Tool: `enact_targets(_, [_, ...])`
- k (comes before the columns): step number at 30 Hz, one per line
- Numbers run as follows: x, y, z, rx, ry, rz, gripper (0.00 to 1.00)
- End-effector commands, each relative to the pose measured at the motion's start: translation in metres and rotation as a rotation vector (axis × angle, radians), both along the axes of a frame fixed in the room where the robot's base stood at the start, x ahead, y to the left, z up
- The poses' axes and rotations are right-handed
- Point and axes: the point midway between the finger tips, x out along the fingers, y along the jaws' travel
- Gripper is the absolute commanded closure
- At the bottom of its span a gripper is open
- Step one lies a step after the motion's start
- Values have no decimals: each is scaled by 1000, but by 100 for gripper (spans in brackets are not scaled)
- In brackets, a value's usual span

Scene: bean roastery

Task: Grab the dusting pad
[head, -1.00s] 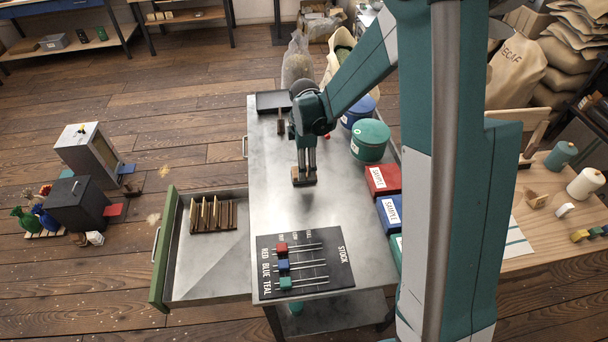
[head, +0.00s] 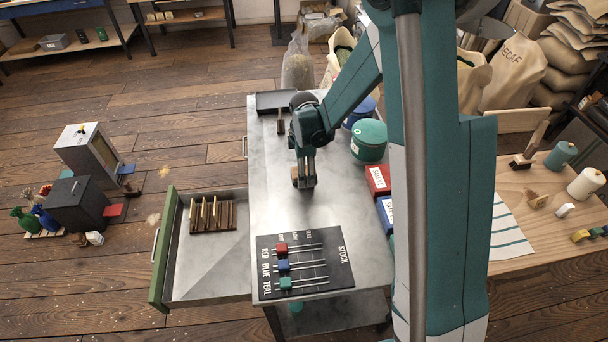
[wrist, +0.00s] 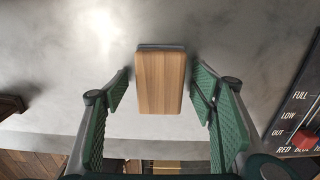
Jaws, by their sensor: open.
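The dusting pad, a wooden block with a thin dark edge (wrist: 160,83), lies on the grey metal table in the wrist view. In the head view only a small part of it (head: 296,183) shows beneath the gripper. My gripper (wrist: 160,92) is open, with one green-padded finger on each side of the block. There are visible gaps between both fingers and the block. In the head view my gripper (head: 303,184) points down at the table top. Whether the fingertips reach table height is hard to tell.
A black stock board (head: 330,260) with red, blue and teal sliders lies at the table's front. A drawer (head: 210,268) stands open at the left, holding a slotted wooden rack (head: 213,216). Tins (head: 369,140) and labelled boxes (head: 378,179) line the right edge.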

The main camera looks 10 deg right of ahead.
Motion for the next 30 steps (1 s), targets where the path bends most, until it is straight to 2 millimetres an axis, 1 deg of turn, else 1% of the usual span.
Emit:
enact_targets(3, [0, 0, 0, 0, 0, 0, 43])
enact_targets(10, [0, 0, 0, 0, 0, 0, 74])
enact_targets(22, [0, 0, 2, 0, 0, 0, 74])
enact_targets(26, [0, 0, 8, 0, 0, 0, 74])
enact_targets(30, [0, 0, 19, 0, 0, 0, 74])
